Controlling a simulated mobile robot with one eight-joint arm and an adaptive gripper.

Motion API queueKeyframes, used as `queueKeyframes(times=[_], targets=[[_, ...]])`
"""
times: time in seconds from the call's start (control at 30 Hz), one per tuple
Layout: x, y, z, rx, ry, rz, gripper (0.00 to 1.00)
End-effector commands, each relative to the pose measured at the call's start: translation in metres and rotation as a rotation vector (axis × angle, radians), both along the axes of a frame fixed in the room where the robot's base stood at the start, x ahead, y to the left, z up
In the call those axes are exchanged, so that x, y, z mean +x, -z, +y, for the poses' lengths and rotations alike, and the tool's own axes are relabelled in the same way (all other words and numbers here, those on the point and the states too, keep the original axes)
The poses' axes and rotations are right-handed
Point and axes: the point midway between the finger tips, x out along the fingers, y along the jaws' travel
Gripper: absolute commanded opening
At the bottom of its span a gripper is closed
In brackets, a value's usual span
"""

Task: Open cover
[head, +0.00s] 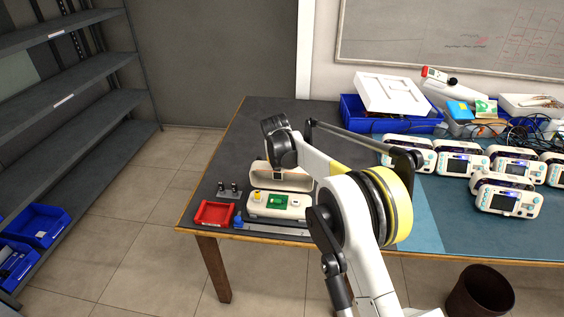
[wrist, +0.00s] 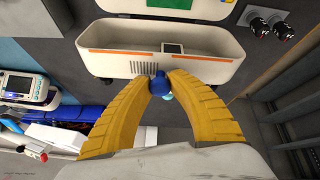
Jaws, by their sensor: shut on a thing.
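The monitor's white base (head: 277,206) lies on the bench near its front left corner, with a green board (head: 277,201) showing in it. Its cover (head: 281,178) stands raised behind the base, hollow side facing the front. In the wrist view, the cover (wrist: 205,66) shows its hollow inside, a small screen and an orange strip along its edge. My gripper (wrist: 159,87) has its yellow fingers closed at the tips on a small dark blue piece (wrist: 158,80) at the cover's edge. I cannot tell whether that piece is fixed to the cover. In the head view my arm hides the fingers.
A red tray (head: 214,214) lies left of the base, with two small dark knobs (head: 229,188) behind it. Several assembled monitors (head: 506,200) stand on the right. A blue bin (head: 365,123) with white panels is at the back. The bench behind the cover is bare.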

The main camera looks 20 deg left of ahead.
Motion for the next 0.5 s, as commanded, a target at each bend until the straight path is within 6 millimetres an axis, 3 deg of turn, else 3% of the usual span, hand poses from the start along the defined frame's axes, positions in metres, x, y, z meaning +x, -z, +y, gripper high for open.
queueKeyframes(times=[0.03, 0.07, 0.13, 0.5], targets=[[0.0015, -0.0015, -0.0007, 0.0, 0.001, -0.004, 0.0], [0.0015, -0.0015, -0.0007, 0.0, 0.001, -0.004, 0.27], [0.0012, -0.0015, -0.0007, 0.001, 0.0, -0.003, 0.46], [-0.002, -0.0052, -0.0007, 0.0, 0.0, -0.001, 0.46]])
